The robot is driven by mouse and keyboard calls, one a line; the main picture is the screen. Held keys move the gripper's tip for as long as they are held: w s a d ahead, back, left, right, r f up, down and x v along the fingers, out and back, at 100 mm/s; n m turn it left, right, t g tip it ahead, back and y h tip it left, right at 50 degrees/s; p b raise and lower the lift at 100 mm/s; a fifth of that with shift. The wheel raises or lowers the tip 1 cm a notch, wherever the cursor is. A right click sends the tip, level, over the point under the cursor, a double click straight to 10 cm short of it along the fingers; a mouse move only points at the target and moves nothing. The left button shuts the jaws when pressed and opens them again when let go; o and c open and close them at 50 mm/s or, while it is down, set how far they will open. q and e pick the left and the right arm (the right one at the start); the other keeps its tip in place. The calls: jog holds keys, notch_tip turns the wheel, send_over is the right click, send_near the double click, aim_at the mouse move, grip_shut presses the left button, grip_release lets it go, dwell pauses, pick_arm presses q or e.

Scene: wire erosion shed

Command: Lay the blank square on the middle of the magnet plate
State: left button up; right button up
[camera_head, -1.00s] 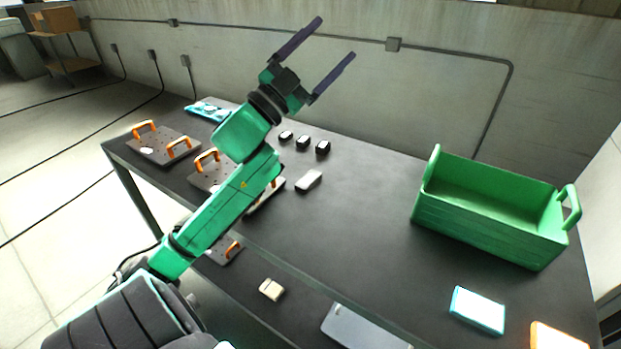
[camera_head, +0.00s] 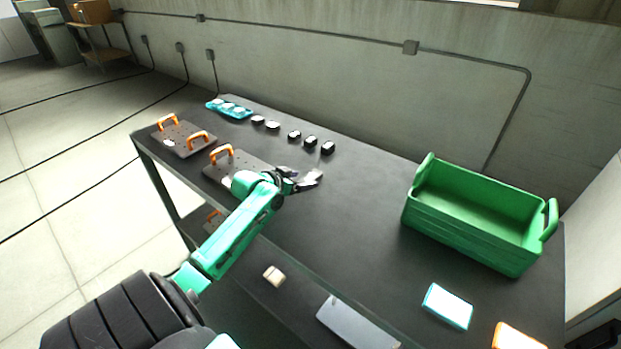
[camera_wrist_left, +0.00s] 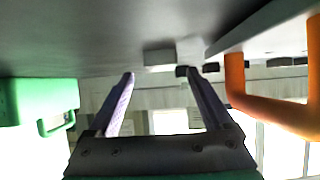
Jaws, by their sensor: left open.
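A pale-topped block (camera_head: 313,178), which looks like the blank, lies on the dark bench just past my left gripper (camera_head: 298,180). In the left wrist view the block (camera_wrist_left: 158,56) shows beyond the spread fingers of my left gripper (camera_wrist_left: 160,78), which is open and empty. Two dark, holed plates with orange handles lie on the bench, a far left plate (camera_head: 178,147) and a nearer plate (camera_head: 250,160), partly hidden by my arm. I cannot tell which is the magnet plate. My right gripper is out of view.
A green crate (camera_head: 470,235) stands at the right. Several dark blocks (camera_head: 311,141) and a teal tray (camera_head: 232,111) line the back. An orange handle (camera_wrist_left: 270,108) is close beside my left gripper. The bench middle is clear.

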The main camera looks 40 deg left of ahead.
aim_at(308, 178)
pick_arm(q)
jog(key=x, duration=0.3)
jog(key=shift+w+a+f, duration=0.1)
jog(key=shift+a, duration=0.15)
jog(key=shift+d, duration=0.1)
jog(key=shift+c, duration=1.2)
grip_shut()
jog(key=shift+r, duration=0.25)
